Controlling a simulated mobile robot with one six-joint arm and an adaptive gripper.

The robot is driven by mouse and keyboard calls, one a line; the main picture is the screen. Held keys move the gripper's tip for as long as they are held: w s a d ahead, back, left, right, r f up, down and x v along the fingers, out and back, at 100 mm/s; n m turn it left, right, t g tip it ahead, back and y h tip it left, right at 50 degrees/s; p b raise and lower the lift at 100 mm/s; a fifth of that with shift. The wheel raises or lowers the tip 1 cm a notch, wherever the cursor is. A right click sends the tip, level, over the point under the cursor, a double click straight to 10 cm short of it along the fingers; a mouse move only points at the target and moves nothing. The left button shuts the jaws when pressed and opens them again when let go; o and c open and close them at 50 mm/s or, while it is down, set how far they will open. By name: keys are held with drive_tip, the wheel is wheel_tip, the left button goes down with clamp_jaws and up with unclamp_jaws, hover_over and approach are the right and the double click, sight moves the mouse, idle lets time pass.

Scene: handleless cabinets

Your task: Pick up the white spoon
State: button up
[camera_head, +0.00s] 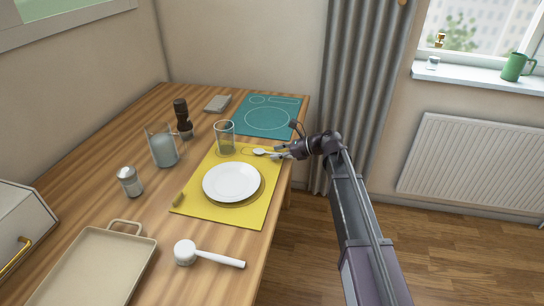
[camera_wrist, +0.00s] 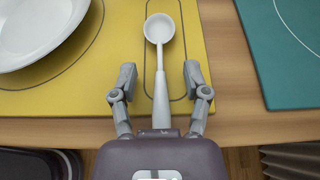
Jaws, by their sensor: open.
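The white spoon (camera_wrist: 159,32) lies on the yellow mat (camera_wrist: 215,12) in the wrist view, its bowl pointing away from my gripper and its handle toward it. My gripper (camera_wrist: 159,82) is open, with one finger on each side of the spoon's handle and a gap on both sides. The handle's near end meets the front of the gripper body in the picture, so its tip may be hidden. In the head view the spoon (camera_head: 260,151) lies beyond the plate, and my gripper (camera_head: 284,152) reaches over the table's right edge to its handle.
A white plate (camera_head: 231,182) is left of the spoon in the wrist view. A glass (camera_head: 225,137) stands by the spoon's bowl. A teal mat (camera_head: 268,117) lies beyond. A white brush-like item (camera_head: 215,256), a tray (camera_head: 95,270) and a shaker (camera_head: 130,182) are farther off.

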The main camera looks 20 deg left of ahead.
idle(0.5)
clamp_jaws()
drive_tip(key=shift+r, duration=0.15)
wheel_tip(320, 180, up, 3)
drive_tip(key=p, duration=0.3)
drive_tip(key=shift+f, duration=0.2)
drive_tip(key=s, duration=0.5)
drive_tip(key=s+r+p, duration=0.1)
drive_tip(key=s, duration=0.4)
drive_tip(key=s+r+p, duration=0.1)
drive_tip(key=s, duration=0.5)
drive_tip(key=shift+d, duration=0.4)
